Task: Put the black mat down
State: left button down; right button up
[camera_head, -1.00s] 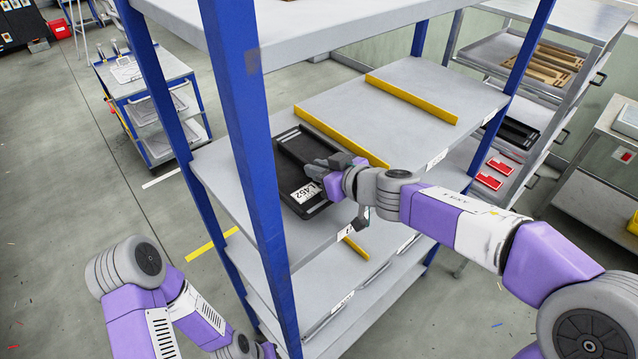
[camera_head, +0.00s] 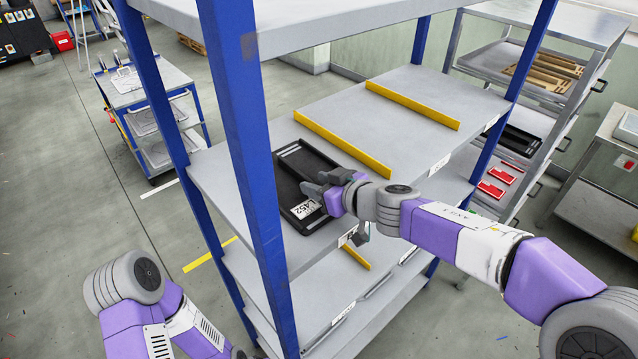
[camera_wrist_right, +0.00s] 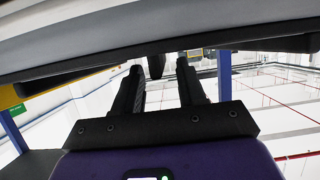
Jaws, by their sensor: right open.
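The black mat looks like a shallow black tray (camera_head: 290,172) with a raised rim and a white label reading L452. In the head view it lies on the grey shelf, left of a yellow divider, near the shelf's front edge. My right gripper (camera_head: 318,182) is open at the tray's right side, its fingers overlapping the tray's rim in the picture; whether they touch it I cannot tell. In the right wrist view my gripper's two dark fingers (camera_wrist_right: 157,78) stand apart with a dark piece between their tips. My left arm shows at the lower left, but its gripper does not.
Yellow dividers (camera_head: 340,142) and (camera_head: 412,104) stand on the shelf board (camera_head: 235,175). A blue post (camera_head: 240,150) rises close left of the tray. An upper shelf hangs above. The board between the dividers is clear. A trolley (camera_head: 150,80) stands behind left.

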jog(key=p+v, duration=0.5)
jog(key=v, duration=0.6)
jog(key=shift+r+p, duration=0.2)
jog(key=shift+p, duration=0.1)
jog(key=shift+s+d, duration=0.25)
jog(key=shift+s, duration=0.15)
